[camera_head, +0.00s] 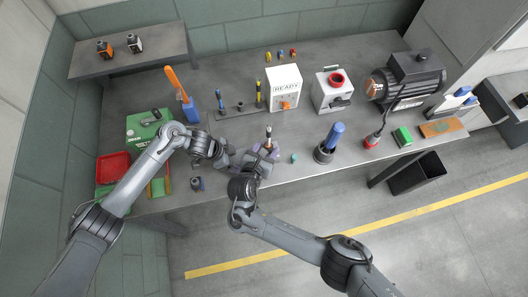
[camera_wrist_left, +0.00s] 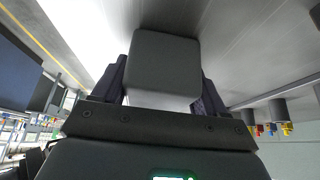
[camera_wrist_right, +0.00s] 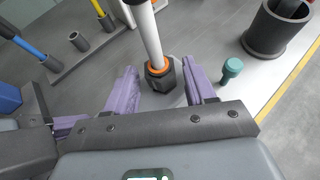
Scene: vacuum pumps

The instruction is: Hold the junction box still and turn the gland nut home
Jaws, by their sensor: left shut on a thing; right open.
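The junction box (camera_wrist_left: 165,65) is a plain grey block between the dark fingers of my left gripper (camera_wrist_left: 160,95), which is shut on it. In the head view my left gripper (camera_head: 228,157) is low over the front of the bench. The gland nut (camera_wrist_right: 158,74) is a dark hexagonal nut with orange rings, around a white upright cable (camera_wrist_right: 146,35). My right gripper (camera_wrist_right: 160,90) is open, its purple fingers apart on either side of the nut, with visible gaps. In the head view the cable (camera_head: 268,131) rises just behind my right gripper (camera_head: 262,153). The box under the nut is mostly hidden.
A dark cup with a blue-handled tool (camera_head: 328,146) stands further right. A tool rack (camera_head: 240,110) is behind. The white READY box (camera_head: 284,88) stands at the back. A red tray (camera_head: 113,167) is at left.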

